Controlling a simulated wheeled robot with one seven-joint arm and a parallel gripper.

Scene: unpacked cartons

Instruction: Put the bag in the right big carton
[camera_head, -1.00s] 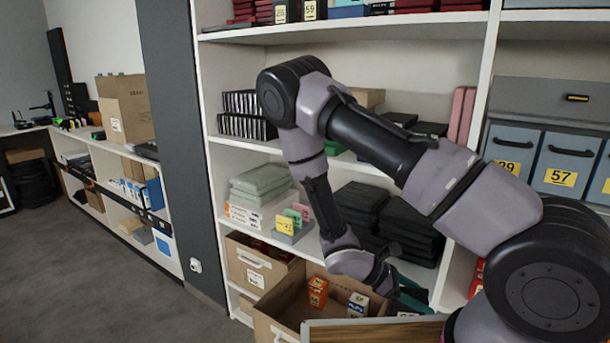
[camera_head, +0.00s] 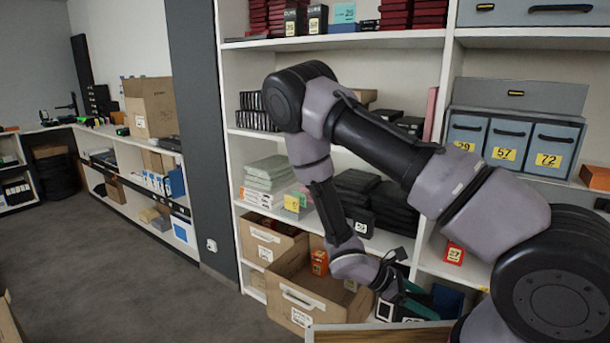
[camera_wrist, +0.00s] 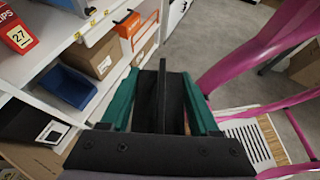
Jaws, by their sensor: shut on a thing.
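My gripper (camera_head: 395,285) shows small at the lower middle of the head view, in front of the shelf and just right of an open carton. In the wrist view its green fingers (camera_wrist: 162,105) are shut on a thin, dark, upright thing (camera_wrist: 161,90), seemingly the bag. Its full shape is hidden by the fingers and the gripper's base. The open brown carton (camera_head: 298,303) has a white-edged handle and an orange box (camera_head: 320,262) inside. A second brown carton (camera_head: 262,247) stands behind it to the left. I cannot tell which is the right big carton.
The shelf unit (camera_head: 345,46) holds blue-grey bins (camera_head: 508,143), black stacks (camera_head: 360,190) and red boxes. A carton edge (camera_head: 8,325) shows at the lower left. A magenta frame (camera_wrist: 250,55) stands close on the right in the wrist view. The grey floor (camera_head: 130,260) on the left is clear.

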